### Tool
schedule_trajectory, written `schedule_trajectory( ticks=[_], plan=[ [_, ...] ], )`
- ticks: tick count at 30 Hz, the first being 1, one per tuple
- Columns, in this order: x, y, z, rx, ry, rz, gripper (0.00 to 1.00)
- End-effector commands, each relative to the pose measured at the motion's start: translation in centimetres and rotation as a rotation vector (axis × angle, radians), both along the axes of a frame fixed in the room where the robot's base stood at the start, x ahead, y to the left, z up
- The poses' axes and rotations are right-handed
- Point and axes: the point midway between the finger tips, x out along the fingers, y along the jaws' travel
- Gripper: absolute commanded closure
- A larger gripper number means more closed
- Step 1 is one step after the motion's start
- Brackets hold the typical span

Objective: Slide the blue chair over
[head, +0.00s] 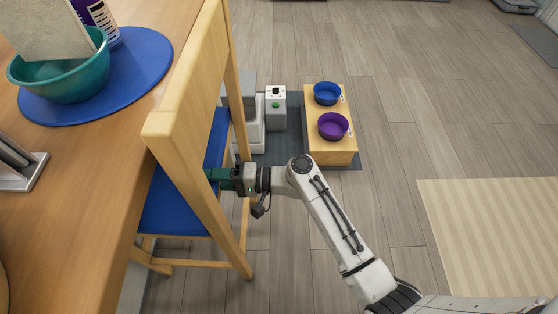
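The blue chair has a light wood frame (172,157) and a blue seat (172,208). It stands at the left of the head view, with its seat partly under the table's edge. My gripper (215,176) is at the chair's near side, reaching to the left from the end of my arm. Its green fingers are at the chair's wooden back, and their tips are partly hidden by the frame. I cannot tell whether they touch or grip the wood, or how far apart they are.
A wooden table (75,185) fills the left, with a teal bowl (62,78) on a blue mat (135,62). Beyond the chair, a wooden stand (338,153) holds a blue bowl (327,93) and a purple bowl (333,126). A striped rug (490,225) lies right. Open floor lies between.

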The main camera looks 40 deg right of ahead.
Motion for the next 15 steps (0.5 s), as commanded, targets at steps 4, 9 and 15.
schedule_trajectory(
  ticks=[4, 9, 15],
  plan=[
    [-0.48, 0.12, -0.8, -0.001, 0.016, 0.007, 0.6],
    [-0.32, -0.02, -0.54, 0.0, 0.011, 0.002, 0.44],
    [-0.16, -0.13, -0.28, 0.001, 0.007, -0.001, 0.4]
  ],
)
